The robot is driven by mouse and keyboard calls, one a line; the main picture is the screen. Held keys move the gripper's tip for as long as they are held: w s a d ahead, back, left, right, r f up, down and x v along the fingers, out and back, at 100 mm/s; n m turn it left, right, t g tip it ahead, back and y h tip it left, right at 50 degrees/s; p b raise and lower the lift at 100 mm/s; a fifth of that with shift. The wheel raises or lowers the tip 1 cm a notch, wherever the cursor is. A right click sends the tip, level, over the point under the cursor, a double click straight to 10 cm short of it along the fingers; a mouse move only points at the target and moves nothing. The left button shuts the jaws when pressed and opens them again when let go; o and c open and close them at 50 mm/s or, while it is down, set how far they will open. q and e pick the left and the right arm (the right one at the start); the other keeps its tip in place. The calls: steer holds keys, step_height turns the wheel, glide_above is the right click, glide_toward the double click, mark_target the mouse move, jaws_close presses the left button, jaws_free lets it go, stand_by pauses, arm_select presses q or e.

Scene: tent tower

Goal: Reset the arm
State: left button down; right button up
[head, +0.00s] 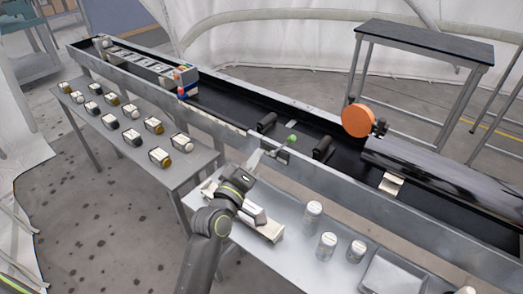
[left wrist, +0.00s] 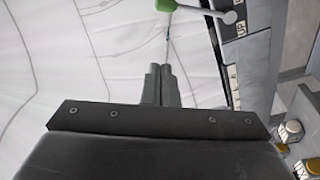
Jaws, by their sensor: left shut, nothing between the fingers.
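My left arm comes in from below in the head view, and its gripper (head: 262,157) is over the near edge of the conveyor. In the left wrist view the two fingers of this gripper (left wrist: 161,85) are pressed together with nothing between them. A green lever knob (head: 292,138) shows just beyond the fingertips. The knob also shows at the top of the left wrist view (left wrist: 166,5), beside a panel (left wrist: 238,50) lettered "UP". I cannot tell whether the fingertips touch the lever. My right gripper is not in view.
A long black conveyor (head: 240,107) crosses the scene. Several labelled bottles (head: 160,156) stand on the left table, and clear jars (head: 327,245) on the near metal table beside a tray (head: 392,275). An orange disc (head: 358,120) stands on the conveyor's right part. A dark-topped table (head: 425,40) is behind.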

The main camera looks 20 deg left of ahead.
arm_select(q)
steer(key=shift+s+a, duration=0.15)
steer(key=shift+s, duration=0.65)
